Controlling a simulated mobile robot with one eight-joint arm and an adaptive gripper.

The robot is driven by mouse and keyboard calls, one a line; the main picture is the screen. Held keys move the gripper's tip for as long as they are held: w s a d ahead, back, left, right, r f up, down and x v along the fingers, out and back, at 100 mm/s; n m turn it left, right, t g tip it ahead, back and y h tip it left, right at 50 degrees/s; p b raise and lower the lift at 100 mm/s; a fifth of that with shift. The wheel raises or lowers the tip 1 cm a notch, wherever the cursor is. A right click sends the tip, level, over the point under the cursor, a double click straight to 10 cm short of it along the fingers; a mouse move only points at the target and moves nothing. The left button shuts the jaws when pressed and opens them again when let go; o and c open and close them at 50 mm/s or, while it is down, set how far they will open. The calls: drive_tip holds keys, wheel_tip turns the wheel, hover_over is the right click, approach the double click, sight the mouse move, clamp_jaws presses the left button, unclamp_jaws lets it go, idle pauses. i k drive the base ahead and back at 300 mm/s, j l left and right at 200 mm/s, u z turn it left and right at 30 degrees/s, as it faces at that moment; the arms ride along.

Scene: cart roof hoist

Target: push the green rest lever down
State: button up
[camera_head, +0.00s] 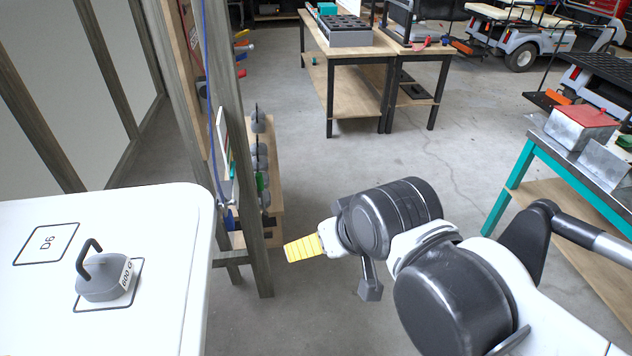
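My gripper (304,248) shows its yellow ribbed fingertip pointing left, over the floor just right of the wooden post. I see it from one side, so I cannot tell how far apart its fingers are. A small green piece (260,182) shows among grey weights on a low wooden stand behind the post. I cannot tell whether it is the green rest lever. My gripper is apart from it, lower and to the right in the picture. A blue cord (207,110) runs down the post to a blue part (229,219).
The wooden post (237,110) stands between the white roof panel (183,240) and my arm. Workbenches (372,75) and carts (527,48) stand farther back. The middle floor is clear.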

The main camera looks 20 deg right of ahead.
sight(259, 176)
drive_tip(key=i+l+u, duration=0.2)
drive_tip(key=l, duration=0.2)
drive_tip(key=l+u, duration=0.15)
drive_tip(key=l, duration=0.2)
drive_tip(key=i+l+u, duration=0.2)
drive_tip(key=l, duration=0.25)
drive_tip(key=l+u, duration=0.2)
drive_tip(key=l, duration=0.2)
